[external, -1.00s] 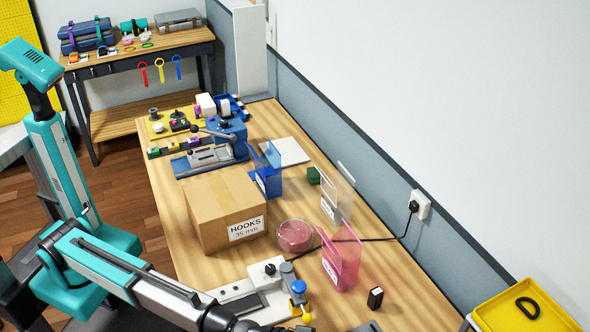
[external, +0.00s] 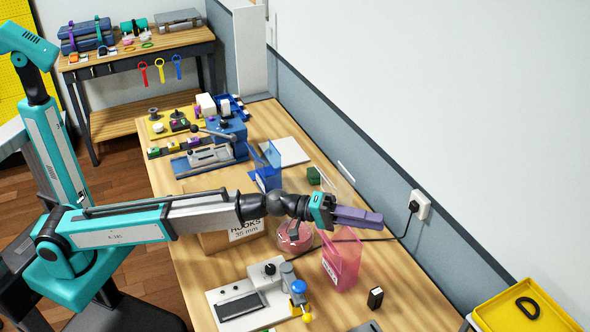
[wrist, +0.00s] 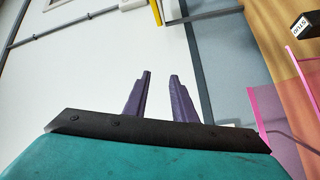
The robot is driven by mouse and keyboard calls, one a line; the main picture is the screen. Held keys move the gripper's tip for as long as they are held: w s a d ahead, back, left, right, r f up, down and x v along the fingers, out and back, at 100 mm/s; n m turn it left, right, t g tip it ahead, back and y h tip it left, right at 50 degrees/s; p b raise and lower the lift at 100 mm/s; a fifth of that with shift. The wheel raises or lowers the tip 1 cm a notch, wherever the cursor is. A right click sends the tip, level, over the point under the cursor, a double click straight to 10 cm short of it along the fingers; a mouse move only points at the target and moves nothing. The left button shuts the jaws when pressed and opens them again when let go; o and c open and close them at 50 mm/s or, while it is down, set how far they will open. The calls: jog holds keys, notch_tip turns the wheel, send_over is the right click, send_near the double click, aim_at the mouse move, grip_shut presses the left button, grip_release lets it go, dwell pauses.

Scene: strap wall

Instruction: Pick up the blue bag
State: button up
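The blue bag (external: 269,177) is translucent and stands open on the workbench, behind the cardboard box and near the blue press. My gripper (external: 376,218) is raised over the bench, to the right of the blue bag and nearer the camera, above the pink bag. In the wrist view its two purple fingers (wrist: 159,78) are apart with nothing between them. The blue bag does not show in the wrist view.
A clear bag (external: 334,184) stands right of the blue bag, partly behind my gripper. The pink bag (external: 341,262) stands below my gripper. The cardboard box (external: 215,240) is partly hidden by my arm. A round pink tub (external: 295,240) and a black cable lie close by.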

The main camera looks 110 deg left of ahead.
jog(key=s+a+f+n+g+p, duration=0.1)
jog(key=s+a+n+g+p, duration=0.3)
jog(key=s+a, duration=2.2)
jog(key=s+a+f+n+g+p, duration=0.1)
jog(key=s+a+n+p, duration=0.1)
jog(key=s, duration=1.5)
jog(key=s+a+f+n+g+h+p, duration=0.1)
jog(key=s+a, duration=0.4)
jog(key=s, duration=1.2)
jog(key=n+g+p, duration=0.1)
jog(key=n+p, duration=0.1)
jog(key=shift+n+h, duration=0.3)
jog(key=shift+f, duration=0.15)
jog(key=p+x, duration=0.2)
jog(key=x, duration=0.6)
jog(key=shift+w+f, duration=0.15)
jog(key=shift+w, duration=0.15)
